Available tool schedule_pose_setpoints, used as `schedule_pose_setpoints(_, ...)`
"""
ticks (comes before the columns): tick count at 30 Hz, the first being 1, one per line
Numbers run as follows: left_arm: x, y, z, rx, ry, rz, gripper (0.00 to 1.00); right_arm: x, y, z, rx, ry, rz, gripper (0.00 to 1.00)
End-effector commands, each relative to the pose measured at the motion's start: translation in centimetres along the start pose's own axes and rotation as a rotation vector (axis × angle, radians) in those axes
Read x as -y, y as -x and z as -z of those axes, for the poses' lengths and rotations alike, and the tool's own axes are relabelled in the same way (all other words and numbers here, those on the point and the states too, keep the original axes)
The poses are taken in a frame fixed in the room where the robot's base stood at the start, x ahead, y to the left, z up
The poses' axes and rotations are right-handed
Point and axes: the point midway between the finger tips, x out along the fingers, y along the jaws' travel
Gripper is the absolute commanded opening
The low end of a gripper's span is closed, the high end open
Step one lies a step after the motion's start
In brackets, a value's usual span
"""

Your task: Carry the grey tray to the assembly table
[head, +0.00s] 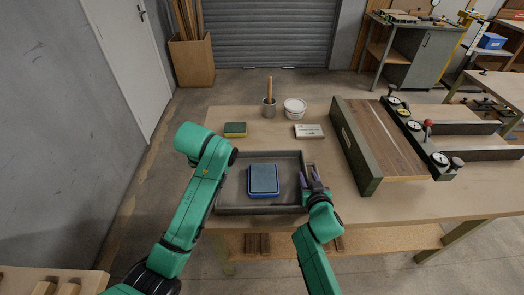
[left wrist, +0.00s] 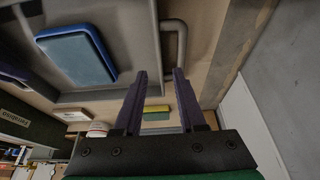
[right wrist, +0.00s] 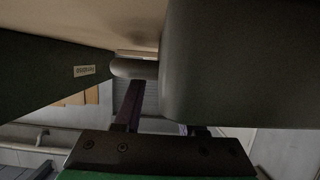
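The grey tray (head: 290,208) lies flat on a wooden table, with a blue-rimmed block (head: 263,180) in it. My right gripper (head: 311,177) is at the tray's right side by its handle, fingers apart. In the right wrist view the handle (right wrist: 133,68) is ahead of the fingers, and the tray wall (right wrist: 240,65) hides part of one finger. My left arm reaches the tray's left side; its fingers are hidden in the head view. In the left wrist view my left gripper (left wrist: 160,72) is open close to the left handle (left wrist: 181,45); I see no grasp.
The veneer press (head: 385,145) stands close right. Another table (head: 500,88) is at the right; a wall is left.

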Motion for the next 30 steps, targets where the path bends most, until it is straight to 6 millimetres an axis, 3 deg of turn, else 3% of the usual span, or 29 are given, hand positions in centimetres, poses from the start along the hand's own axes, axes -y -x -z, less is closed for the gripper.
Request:
schedule_pose_setpoints(4, 0.0, 2.9, 0.1, -0.002, 0.000, -0.001, 0.40, 0.0, 0.0, 0.0, 0.000, 0.000, 0.000, 0.40)
schedule_pose_setpoints(10, 0.0, 3.8, 0.0, 0.001, 0.000, 0.001, 0.40, 0.0, 1.0, -0.1, 0.001, -0.001, -0.001, 0.40)
schedule_pose_setpoints(21, 0.0, 3.7, 0.0, 0.001, 0.000, 0.000, 0.40, 0.0, 10.2, -0.1, 0.002, -0.002, 0.000, 0.40)
schedule_pose_setpoints(25, 0.0, 3.7, 0.0, 0.000, 0.000, 0.000, 0.40, 0.0, 11.9, -0.1, 0.000, -0.002, 0.000, 0.40)
schedule_pose_setpoints(30, 0.0, 3.7, 0.0, 0.000, 0.000, 0.000, 0.40, 0.0, 12.2, 0.0, -0.001, 0.000, 0.000, 0.40)
